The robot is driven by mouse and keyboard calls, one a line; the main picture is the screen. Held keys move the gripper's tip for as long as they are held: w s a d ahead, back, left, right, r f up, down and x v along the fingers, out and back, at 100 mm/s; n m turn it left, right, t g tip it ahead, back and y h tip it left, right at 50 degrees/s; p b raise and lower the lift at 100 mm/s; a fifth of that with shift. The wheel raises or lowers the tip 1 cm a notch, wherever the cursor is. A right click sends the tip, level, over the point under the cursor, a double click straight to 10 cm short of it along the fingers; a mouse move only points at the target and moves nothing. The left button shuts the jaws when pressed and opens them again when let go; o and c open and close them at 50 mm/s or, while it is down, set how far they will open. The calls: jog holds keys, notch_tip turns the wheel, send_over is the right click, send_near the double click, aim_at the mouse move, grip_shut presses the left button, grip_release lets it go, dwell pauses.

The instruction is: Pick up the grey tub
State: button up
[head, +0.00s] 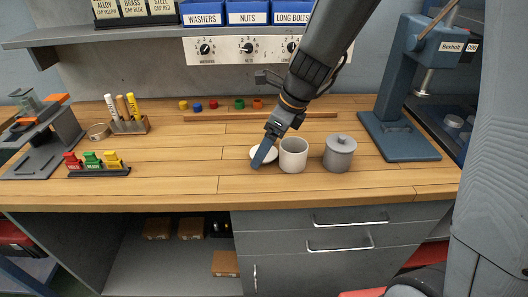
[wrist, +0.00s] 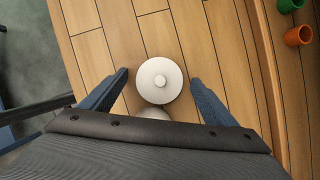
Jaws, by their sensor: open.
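The grey tub (head: 338,156) stands upright on the wooden bench with a knobbed grey lid on it. It is to the right of a white open tub (head: 293,160). A white round lid (head: 256,152) with a knob lies to the left of that open tub. My gripper (head: 262,160) points down at the white lid, left of and apart from the grey tub. In the wrist view my gripper (wrist: 159,78) is open, with the white lid (wrist: 150,88) seen between its fingers. The grey tub does not show there.
A blue press (head: 395,90) stands right of the grey tub. A marker holder (head: 130,125) and a rack of coloured blocks (head: 98,172) are at left. Small coloured parts line the back, behind a wooden strip (head: 215,118). The bench front between rack and lid is clear.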

jog(key=c, duration=1.1)
jog(key=shift+c, duration=0.2)
